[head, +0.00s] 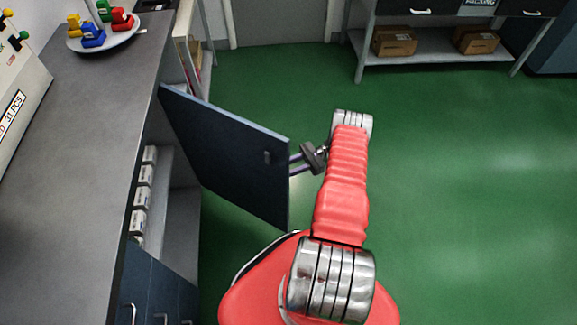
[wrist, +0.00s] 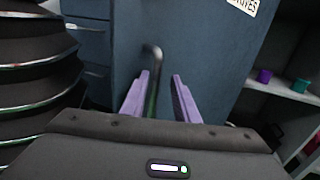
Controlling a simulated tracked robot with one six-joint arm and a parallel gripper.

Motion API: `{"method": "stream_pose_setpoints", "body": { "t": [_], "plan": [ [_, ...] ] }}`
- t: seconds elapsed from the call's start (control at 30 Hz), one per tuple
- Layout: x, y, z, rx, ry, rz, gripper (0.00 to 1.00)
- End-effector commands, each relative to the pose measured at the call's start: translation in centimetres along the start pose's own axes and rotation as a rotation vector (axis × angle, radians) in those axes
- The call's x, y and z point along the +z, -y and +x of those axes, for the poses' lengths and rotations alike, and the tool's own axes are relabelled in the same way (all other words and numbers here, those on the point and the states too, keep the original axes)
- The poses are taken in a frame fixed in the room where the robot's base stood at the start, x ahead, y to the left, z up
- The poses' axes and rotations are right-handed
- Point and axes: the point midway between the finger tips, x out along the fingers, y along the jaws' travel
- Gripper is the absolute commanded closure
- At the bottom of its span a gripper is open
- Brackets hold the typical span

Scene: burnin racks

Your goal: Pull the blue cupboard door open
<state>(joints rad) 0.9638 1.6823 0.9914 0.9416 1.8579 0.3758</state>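The blue cupboard door (head: 225,155) stands swung well out from the dark counter, its hinge side at the far end. Its inner face shows in the head view, and the handle is hidden there. In the wrist view the door's outer face (wrist: 205,60) fills the middle, with part of a white label at the top. The dark bar handle (wrist: 153,75) lies between my purple fingers, closer to the left one. My gripper (head: 293,164) is at the door's free edge; its fingers (wrist: 160,88) are apart, with a gap beside the handle. Contact cannot be told.
The open cupboard holds several white boxes (head: 142,188). The counter (head: 85,120) carries a plate (head: 108,38) with coloured blocks. A shelf (wrist: 285,90) with small pots is right in the wrist view. Green floor (head: 450,180) is clear on the right; a rack (head: 435,67) stands beyond.

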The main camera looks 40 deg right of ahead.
Motion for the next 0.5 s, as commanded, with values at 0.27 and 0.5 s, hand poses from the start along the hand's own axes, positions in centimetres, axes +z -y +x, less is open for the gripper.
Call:
{"method": "stream_pose_setpoints", "body": {
  "t": [0.27, 0.5],
  "plan": [
    [0.04, 0.01, 0.02, 0.000, 0.001, -0.001, 0.72],
    [0.03, 0.03, -0.49, -0.001, 0.001, -0.001, 0.72]
  ]
}}
